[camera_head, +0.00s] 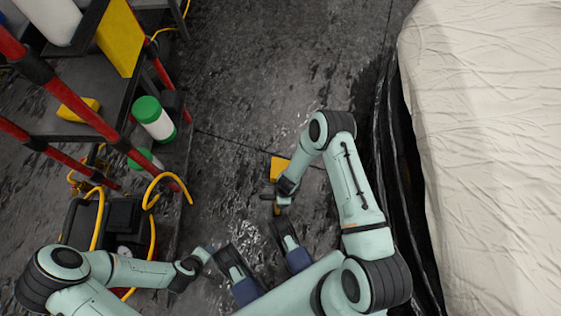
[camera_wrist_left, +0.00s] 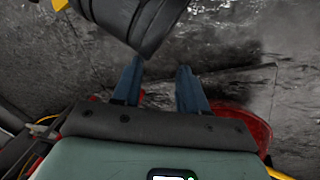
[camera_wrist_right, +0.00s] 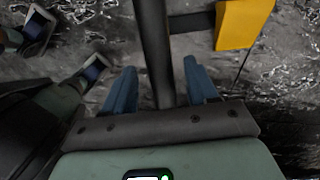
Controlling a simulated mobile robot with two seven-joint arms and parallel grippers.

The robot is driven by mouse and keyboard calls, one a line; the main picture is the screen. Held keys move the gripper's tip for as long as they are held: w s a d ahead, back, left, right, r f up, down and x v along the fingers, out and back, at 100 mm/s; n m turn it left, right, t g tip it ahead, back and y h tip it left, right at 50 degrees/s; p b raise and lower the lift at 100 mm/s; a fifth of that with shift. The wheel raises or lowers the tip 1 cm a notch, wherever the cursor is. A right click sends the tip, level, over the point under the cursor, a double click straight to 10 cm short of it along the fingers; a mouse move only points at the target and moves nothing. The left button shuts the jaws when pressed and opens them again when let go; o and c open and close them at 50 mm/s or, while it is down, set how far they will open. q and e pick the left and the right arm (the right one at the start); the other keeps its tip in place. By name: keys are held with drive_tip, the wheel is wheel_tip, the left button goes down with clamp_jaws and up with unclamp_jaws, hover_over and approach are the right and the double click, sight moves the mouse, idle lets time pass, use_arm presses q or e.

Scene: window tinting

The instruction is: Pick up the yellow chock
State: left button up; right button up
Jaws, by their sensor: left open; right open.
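A yellow chock (camera_head: 280,167) lies on the dark wet floor, just beyond my right gripper (camera_head: 278,207) in the head view. In the right wrist view the yellow chock (camera_wrist_right: 243,24) is at the upper right, and a dark bar runs from it to a dark upright rod (camera_wrist_right: 154,50). That rod passes between the open fingers of my right gripper (camera_wrist_right: 160,65); I cannot tell whether they touch it. My left gripper (camera_head: 204,254) is low at the left, apart from the chock. Its fingers (camera_wrist_left: 160,64) are open with nothing visible between them.
A cart (camera_head: 62,150) with red posts stands at the left, holding a green-and-white bottle (camera_head: 153,118), another yellow block (camera_head: 80,109) and yellow hoses (camera_head: 165,180). A large cream-covered object (camera_head: 480,150) fills the right side. The floor beyond the chock is clear.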

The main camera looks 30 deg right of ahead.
wheel_tip(320, 180, down, 3)
drive_tip(key=shift+w+a+r+b, duration=0.1)
drive_tip(key=shift+w+b, duration=0.05)
drive_tip(key=shift+b, duration=0.2)
clamp_jaws()
idle(1.1)
drive_tip(key=shift+w+r, duration=0.1)
drive_tip(key=shift+w, duration=0.05)
